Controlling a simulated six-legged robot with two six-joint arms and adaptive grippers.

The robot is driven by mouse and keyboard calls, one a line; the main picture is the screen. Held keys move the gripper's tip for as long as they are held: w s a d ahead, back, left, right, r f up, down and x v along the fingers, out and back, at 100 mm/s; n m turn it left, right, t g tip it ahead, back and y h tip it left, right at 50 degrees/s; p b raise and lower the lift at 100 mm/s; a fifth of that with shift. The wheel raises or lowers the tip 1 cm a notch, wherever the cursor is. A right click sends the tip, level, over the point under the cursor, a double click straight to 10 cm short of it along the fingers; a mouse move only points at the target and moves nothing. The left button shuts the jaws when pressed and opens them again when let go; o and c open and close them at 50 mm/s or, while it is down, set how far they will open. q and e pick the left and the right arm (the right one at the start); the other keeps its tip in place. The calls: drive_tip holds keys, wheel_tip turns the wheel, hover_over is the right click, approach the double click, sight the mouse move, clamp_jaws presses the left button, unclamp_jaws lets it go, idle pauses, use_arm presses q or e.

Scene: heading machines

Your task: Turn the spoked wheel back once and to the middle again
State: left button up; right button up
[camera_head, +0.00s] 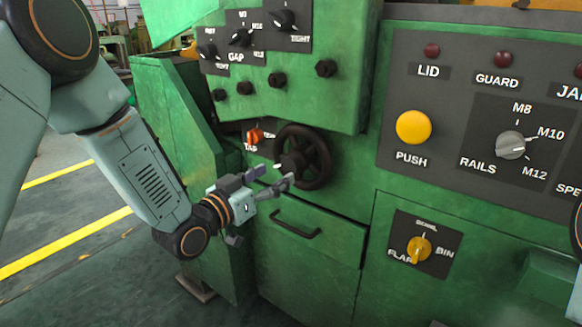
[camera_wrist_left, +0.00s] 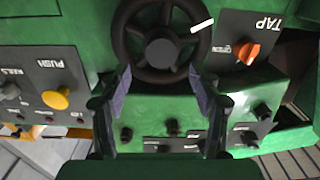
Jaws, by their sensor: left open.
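The black spoked wheel (camera_head: 304,157) is mounted on the front of the green machine, above a drawer. My left gripper (camera_head: 275,180) is at the wheel's lower left in the head view, with its fingers apart. In the left wrist view the wheel (camera_wrist_left: 161,14) fills the top middle, with a white mark on its rim at the right. There my left gripper's fingers (camera_wrist_left: 163,96) stand open, their tips near the rim's lower edge, with nothing between them. Whether they touch the rim I cannot tell. My right gripper is not in view.
An orange TAP knob (camera_head: 254,136) is just left of the wheel. A GAP panel with black knobs (camera_head: 241,37) overhangs above. A drawer handle (camera_head: 296,225) sits below. A yellow PUSH button (camera_head: 413,127) and a yellow selector (camera_head: 419,249) are to the right.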

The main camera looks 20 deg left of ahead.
sight(288, 167)
use_arm(q)
drive_tip(key=x, duration=0.1)
drive_tip(key=b+x, duration=0.1)
drive_tip(key=x, duration=0.3)
drive_tip(key=shift+w+f+b, duration=0.25)
drive_tip(key=shift+b, duration=0.05)
drive_tip(key=shift+w+d, duration=0.1)
drive_tip(key=shift+w, duration=0.55)
drive_tip(key=shift+d+r, duration=0.1)
drive_tip(key=shift+d, duration=0.05)
drive_tip(key=shift+c, duration=0.2)
drive_tip(key=c, duration=0.3)
clamp_jaws()
